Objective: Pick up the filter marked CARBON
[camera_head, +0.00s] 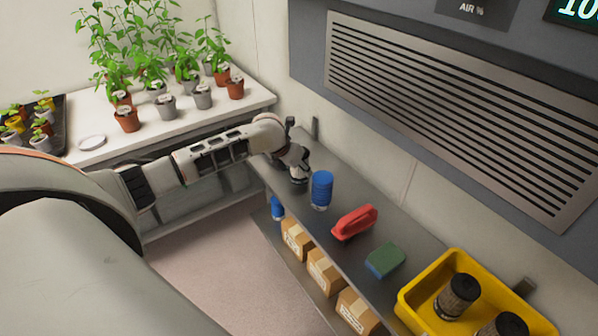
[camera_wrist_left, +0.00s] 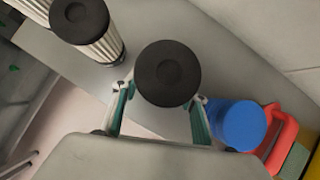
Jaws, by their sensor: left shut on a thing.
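In the left wrist view a filter with a round black cap (camera_wrist_left: 167,73) stands between the two fingers of my left gripper (camera_wrist_left: 157,112), which is shut on it. No marking on it can be read. In the head view my left gripper (camera_head: 298,168) is at the far end of the grey shelf, and the filter is mostly hidden by it. Another black-capped filter with a pale pleated side (camera_wrist_left: 100,42) stands to the left in the wrist view; its marking does not show. My right gripper is not in view.
A blue cylinder (camera_head: 321,188) stands close beside the gripper. Further along the shelf are a red handled tool (camera_head: 354,222), a green block (camera_head: 386,260) and a yellow crate (camera_head: 408,305) holding dark filters (camera_head: 457,296). Potted plants stand on the white bench (camera_head: 180,122). The wall is close behind.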

